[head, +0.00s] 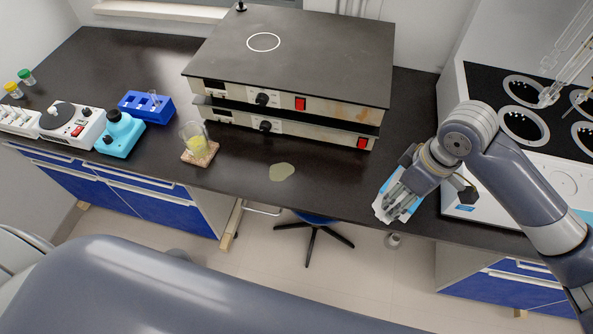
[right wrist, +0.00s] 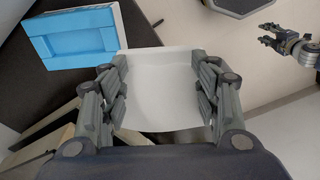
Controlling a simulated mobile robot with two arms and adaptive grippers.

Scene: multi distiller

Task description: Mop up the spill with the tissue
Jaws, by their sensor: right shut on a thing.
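In the right wrist view my right gripper (right wrist: 163,95) is shut on a white tissue (right wrist: 165,88). A light-blue tissue box (right wrist: 82,38) lies just beyond it there; in the head view the gripper largely hides this box. My left gripper (right wrist: 267,35) shows small in the right wrist view, its fingers apart and empty.
A beaker with yellow liquid (head: 193,133) stands on a cork pad (head: 201,157) left of the spill. Two stacked hot plates (head: 290,60) stand behind it. A blue rack (head: 146,107) is farther left, a white heating unit (head: 520,190) at right. Counter around the spill is clear.

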